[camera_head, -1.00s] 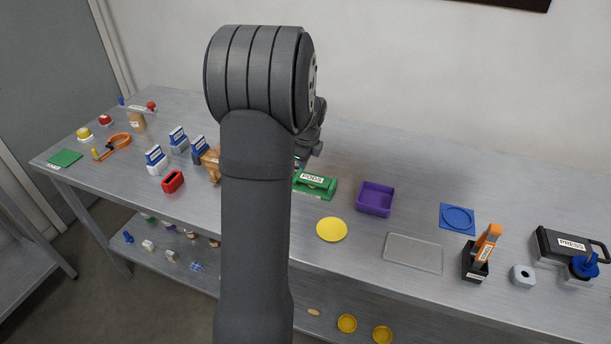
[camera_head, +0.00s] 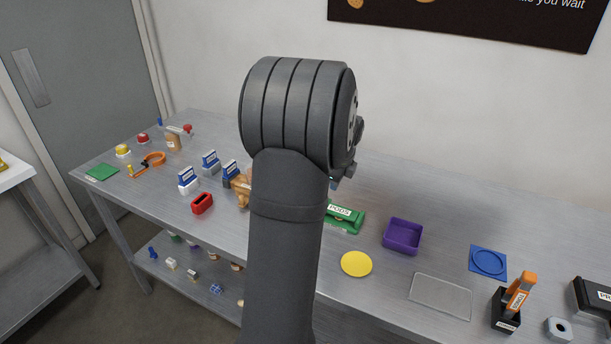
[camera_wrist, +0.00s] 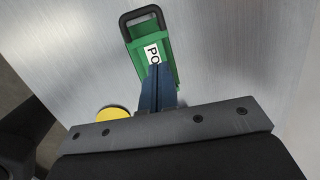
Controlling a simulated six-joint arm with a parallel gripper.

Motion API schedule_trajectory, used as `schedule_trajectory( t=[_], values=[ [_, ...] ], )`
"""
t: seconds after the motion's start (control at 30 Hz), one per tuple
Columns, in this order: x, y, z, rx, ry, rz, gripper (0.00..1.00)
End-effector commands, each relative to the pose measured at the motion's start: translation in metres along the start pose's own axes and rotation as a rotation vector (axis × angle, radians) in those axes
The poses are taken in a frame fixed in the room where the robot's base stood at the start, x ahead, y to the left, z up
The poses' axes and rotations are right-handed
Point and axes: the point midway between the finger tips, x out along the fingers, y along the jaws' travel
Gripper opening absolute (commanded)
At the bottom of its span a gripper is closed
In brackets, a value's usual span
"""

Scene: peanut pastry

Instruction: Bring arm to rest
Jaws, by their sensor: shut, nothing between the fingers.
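My gripper shows in the wrist view (camera_wrist: 156,88), its two dark blue fingers pressed together with nothing between them. It is above the table (camera_wrist: 225,60), and the green pod box (camera_wrist: 160,32) with a black handle shows just beyond the fingertips; I cannot tell the height between them. The green pod box also shows there (camera_head: 345,218), just right of my arm.
A purple tray (camera_head: 403,236), a yellow disc (camera_head: 356,264), a clear plate (camera_head: 440,296), a blue mat (camera_head: 488,262) and a black holder with an orange-handled tool (camera_head: 507,310) stand right of my arm. A red holder (camera_head: 202,203) and blue-topped containers (camera_head: 188,180) stand left.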

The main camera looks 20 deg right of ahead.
Motion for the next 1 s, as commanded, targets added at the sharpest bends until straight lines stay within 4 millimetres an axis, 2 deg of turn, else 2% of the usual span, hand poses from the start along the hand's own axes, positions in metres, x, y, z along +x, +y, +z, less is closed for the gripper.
schedule_trajectory(
  t=[0.3,0.5,0.7,1.0],
  values=[
    [0.045,0.012,0.0,0.0,0.001,0.005,0.0],
    [0.067,0.018,0.0,0.0,0.0,0.004,0.0],
    [0.074,0.019,0.0,0.0,0.0,0.001,0.0],
    [0.073,0.019,0.0,0.0,0.0,0.0,0.0]
  ],
)
